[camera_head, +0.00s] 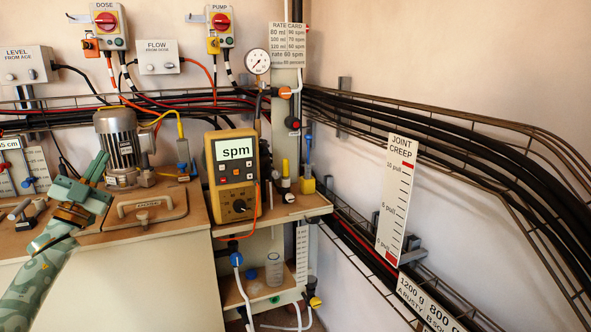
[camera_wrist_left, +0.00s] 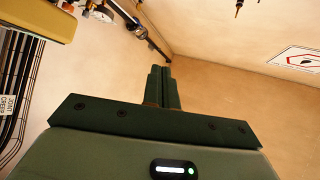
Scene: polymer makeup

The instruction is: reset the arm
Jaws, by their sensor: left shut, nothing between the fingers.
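My left gripper (camera_head: 97,167) comes in from the lower left in the head view, over the left part of the bench in front of the grey motor. Its green fingers are closed together and hold nothing. In the left wrist view the shut fingers (camera_wrist_left: 160,84) point at a bare beige wall, with nothing between them. My left arm, in a green camouflage pattern, runs down to the lower left corner. My right gripper and right arm are in neither view.
A grey motor (camera_head: 117,145) stands close behind my left gripper. A hatch with a handle (camera_head: 145,208) lies to its right. A yellow meter reading "spm" (camera_head: 232,172) stands mid-bench. Cable trays (camera_head: 440,165) run along the right wall. The space before the right wall looks open.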

